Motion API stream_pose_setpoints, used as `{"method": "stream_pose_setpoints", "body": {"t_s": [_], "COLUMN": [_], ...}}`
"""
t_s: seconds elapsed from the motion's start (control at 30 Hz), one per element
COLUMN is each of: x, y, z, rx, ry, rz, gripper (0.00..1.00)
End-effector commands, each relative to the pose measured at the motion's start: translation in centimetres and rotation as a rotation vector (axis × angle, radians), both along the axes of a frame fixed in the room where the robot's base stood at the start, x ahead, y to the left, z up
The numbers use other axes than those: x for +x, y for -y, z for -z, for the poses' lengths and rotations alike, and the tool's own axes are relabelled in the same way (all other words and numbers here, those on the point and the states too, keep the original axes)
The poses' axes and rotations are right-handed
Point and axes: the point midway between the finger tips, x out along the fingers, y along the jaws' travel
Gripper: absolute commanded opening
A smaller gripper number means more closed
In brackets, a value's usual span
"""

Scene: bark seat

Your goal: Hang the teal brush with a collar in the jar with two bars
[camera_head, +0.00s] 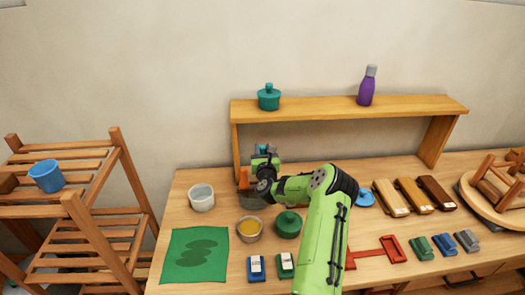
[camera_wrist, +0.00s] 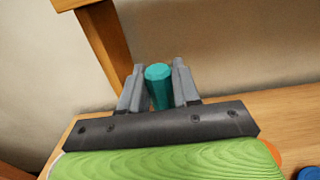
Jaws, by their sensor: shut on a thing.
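My gripper (camera_head: 265,152) is at the back of the workbench, in front of the shelf's left end. In the wrist view my gripper (camera_wrist: 158,88) is shut on the teal brush (camera_wrist: 159,84), with the end of its handle between the fingers. In the head view only a bit of teal (camera_head: 262,148) shows at the fingers. The brush's collar and bristles are hidden. A jar with two bars cannot be made out clearly. Something partly orange (camera_head: 244,178) stands just left of my wrist, largely covered by my arm.
A white cup (camera_head: 201,198) stands left of my gripper. A bowl of yellow stuff (camera_head: 249,228) and a dark green lidded pot (camera_head: 288,224) stand in front. The wooden shelf (camera_head: 340,108) holds a teal pot (camera_head: 269,97) and a purple bottle (camera_head: 367,87).

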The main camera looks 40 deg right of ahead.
Motion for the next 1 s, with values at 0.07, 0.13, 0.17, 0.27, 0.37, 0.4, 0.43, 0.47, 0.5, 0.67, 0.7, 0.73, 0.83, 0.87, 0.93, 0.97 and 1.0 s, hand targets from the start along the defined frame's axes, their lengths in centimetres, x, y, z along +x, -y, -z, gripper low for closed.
{"method": "stream_pose_setpoints", "body": {"t_s": [0.07,0.13,0.17,0.27,0.37,0.4,0.43,0.47,0.5,0.67,0.7,0.73,0.83,0.87,0.93,0.97,1.0], "x": [0.0,0.0,0.0,0.0,0.0,0.0,0.0,0.0,0.0,0.0,0.0,0.0,0.0,0.0,0.0,0.0,0.0], "y": [0.0,0.0,0.0,0.0,0.0,0.0,0.0,0.0,0.0,-0.1,0.0,0.0,0.0,0.0,0.0,0.0,0.0], "z": [1.0,1.8,2.1,3.4,4.6,5.1,5.4,5.8,6.2,8.0,8.5,8.8,9.4,9.5,9.6,9.6,9.5], "rx": [-0.001,-0.001,-0.001,-0.001,-0.001,-0.001,-0.001,-0.001,-0.001,-0.001,0.001,0.001,0.001,0.0,0.0,-0.001,-0.001], "ry": [-0.001,0.001,0.001,0.0,0.001,0.001,0.001,0.001,0.001,0.001,0.001,0.001,0.001,0.001,0.001,0.002,0.002], "rz": [0.0,0.0,-0.001,0.0,0.0,0.0,0.0,0.0,-0.001,-0.001,0.0,0.0,0.0,0.0,0.0,0.0,0.0], "gripper": [0.0,0.0,0.0,0.0,0.0,0.0,0.0,0.0,0.0,0.0,0.0,0.0,0.0,0.0,0.0,0.0,0.0]}}
